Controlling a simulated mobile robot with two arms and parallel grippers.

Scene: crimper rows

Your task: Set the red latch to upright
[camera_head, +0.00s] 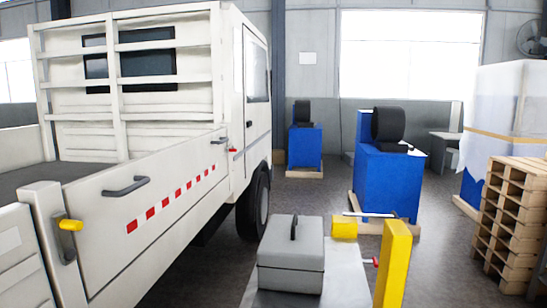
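A small red latch (232,150) sits at the cab end of the white truck's side panel (165,205). It seems to lie sideways, but it is too small to be sure. A yellow latch (71,225) at the near end of the panel lies roughly level on a grey bracket. Another small red knob or tip (370,262) shows on a thin rod beside the yellow post at lower right. Neither of my grippers is in view.
A grey toolbox (291,262) stands on a light surface (345,275), with a yellow post (394,265) beside it. Blue machines (388,180) stand beyond, and stacked pallets (515,215) are at right. Dark floor is open between the surface and the pallets.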

